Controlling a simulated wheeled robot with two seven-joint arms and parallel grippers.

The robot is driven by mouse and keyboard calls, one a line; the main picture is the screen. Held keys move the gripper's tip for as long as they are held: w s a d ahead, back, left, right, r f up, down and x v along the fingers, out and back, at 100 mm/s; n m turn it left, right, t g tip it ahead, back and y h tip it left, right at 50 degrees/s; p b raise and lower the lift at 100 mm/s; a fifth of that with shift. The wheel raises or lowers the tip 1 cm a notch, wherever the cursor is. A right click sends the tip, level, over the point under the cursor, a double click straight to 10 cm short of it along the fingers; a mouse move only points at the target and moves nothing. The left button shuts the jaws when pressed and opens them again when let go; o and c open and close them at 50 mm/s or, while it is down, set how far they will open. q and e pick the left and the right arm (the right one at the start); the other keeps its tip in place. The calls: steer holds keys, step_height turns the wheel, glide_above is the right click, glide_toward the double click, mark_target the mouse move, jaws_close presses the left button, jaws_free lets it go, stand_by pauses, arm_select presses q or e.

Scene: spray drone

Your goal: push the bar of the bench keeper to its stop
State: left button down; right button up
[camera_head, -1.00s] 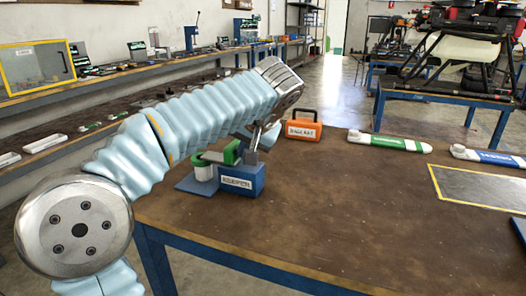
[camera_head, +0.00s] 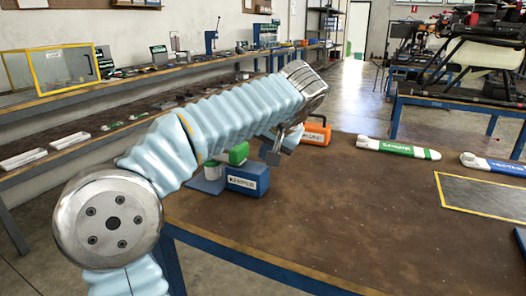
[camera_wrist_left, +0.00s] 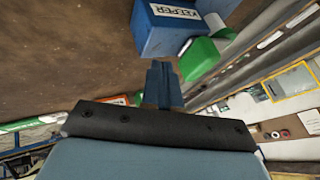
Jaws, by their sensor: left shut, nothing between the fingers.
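The bench keeper (camera_head: 247,180) is a blue block with a white label on the wooden bench, left of centre in the head view. It also shows at the top of the left wrist view (camera_wrist_left: 160,38). A green part (camera_head: 238,154), which looks like its bar, sits behind the block, partly hidden by my left arm; it shows in the wrist view (camera_wrist_left: 203,55) too. My left gripper (camera_head: 271,157) is shut and empty, just right of the keeper and a little above it. In the wrist view its fingers (camera_wrist_left: 163,85) point toward the keeper, apparently apart from it. My right gripper is not in view.
An orange case (camera_head: 315,131) stands behind my gripper. A green-and-white tube (camera_head: 398,147) and a blue-and-white tube (camera_head: 492,164) lie farther right, near a yellow-edged dark mat (camera_head: 485,192). The bench's middle and front are clear.

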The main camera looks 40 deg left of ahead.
arm_select(q)
steer(key=p+v, duration=0.1)
steer(key=v, duration=0.7)
steer(key=shift+r, duration=0.3)
steer(key=shift+s, duration=0.15)
